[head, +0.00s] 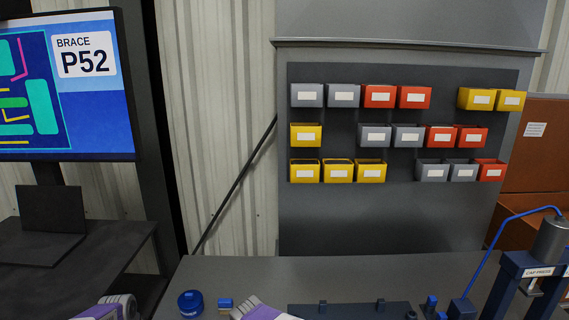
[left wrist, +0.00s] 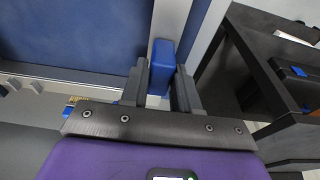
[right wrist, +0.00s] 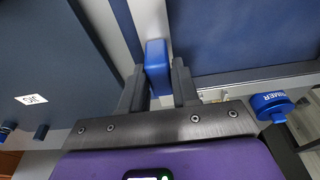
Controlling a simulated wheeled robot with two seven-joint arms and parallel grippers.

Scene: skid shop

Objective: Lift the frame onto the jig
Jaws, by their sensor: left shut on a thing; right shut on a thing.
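The frame shows in part as light grey bars around a blue surface. In the left wrist view its bar (left wrist: 168,18) runs upward, with a blue grip block (left wrist: 162,65) on it. My left gripper (left wrist: 160,88) is shut on that block. In the right wrist view another bar (right wrist: 149,18) carries a similar blue block (right wrist: 157,65), and my right gripper (right wrist: 158,88) is shut on it. The jig (right wrist: 60,70), a dark panel labelled JIG, lies left of the bar there. In the head view the jig (head: 345,311) shows at the bottom edge; the frame and fingertips are out of view.
A blue PRIMER tin (head: 190,303) stands on the bench (head: 230,270), left of the jig. A CAP PRESS (head: 537,272) stands at the right. Bins (head: 379,97) hang on the back panel. A screen (head: 65,85) reads BRACE P52. A dark table (left wrist: 265,50) shows in the left wrist view.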

